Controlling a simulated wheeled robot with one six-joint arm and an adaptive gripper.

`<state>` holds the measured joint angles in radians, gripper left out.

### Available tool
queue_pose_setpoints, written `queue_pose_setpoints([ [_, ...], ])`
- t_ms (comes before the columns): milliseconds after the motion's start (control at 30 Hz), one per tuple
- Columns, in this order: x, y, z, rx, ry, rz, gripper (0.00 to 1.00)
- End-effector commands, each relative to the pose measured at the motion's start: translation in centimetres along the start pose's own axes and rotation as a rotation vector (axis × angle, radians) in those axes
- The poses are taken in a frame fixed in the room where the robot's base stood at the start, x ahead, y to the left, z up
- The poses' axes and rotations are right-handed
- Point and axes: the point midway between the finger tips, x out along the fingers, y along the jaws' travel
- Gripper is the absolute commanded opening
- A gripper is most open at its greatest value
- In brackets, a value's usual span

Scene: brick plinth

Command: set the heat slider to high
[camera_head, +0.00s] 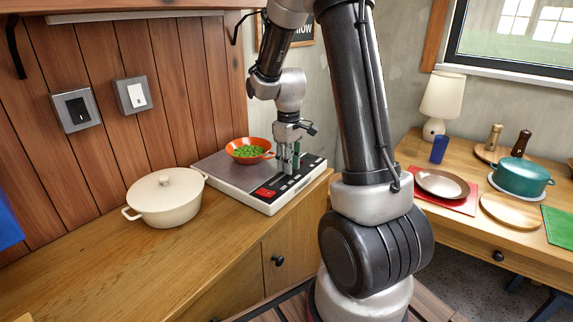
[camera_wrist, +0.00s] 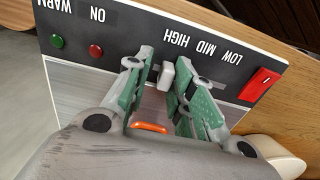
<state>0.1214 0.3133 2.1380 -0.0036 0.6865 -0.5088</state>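The heat slider's pale knob (camera_wrist: 167,76) stands on the dark control strip, beside the HIGH label (camera_wrist: 177,39); MID and LOW run off to the right in the wrist view. My gripper (camera_wrist: 165,66) is partly open, with one green-padded finger on each side of the knob. A small gap shows between the left finger and the knob; I cannot tell whether the right finger touches it. In the head view my gripper (camera_head: 288,165) points down at the front of the hot plate (camera_head: 215,170), and it hides the knob there.
An orange pan (camera_head: 248,152) of green peas sits on the plate, close behind my gripper. A red switch (camera_wrist: 261,84) and green (camera_wrist: 57,41) and red (camera_wrist: 95,51) lights flank the slider. A cream lidded pot (camera_head: 165,201) stands left on the wooden counter.

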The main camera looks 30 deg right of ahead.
Motion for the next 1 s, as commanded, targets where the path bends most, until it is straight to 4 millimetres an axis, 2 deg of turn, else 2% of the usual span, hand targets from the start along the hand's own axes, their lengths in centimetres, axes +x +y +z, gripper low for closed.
queue_pose_setpoints([
  [333, -0.1, -0.1, 0.0, 0.001, -0.001, -0.002, 0.34],
  [433, -0.8, -0.1, 0.0, 0.001, 0.0, -0.002, 0.34],
  [567, -3.0, -0.1, -0.1, 0.001, 0.003, 0.0, 0.34],
  [800, -8.4, 0.0, -0.1, 0.001, 0.003, 0.0, 0.34],
  [1000, -11.3, 0.0, 0.0, 0.001, 0.0, -0.001, 0.34],
])
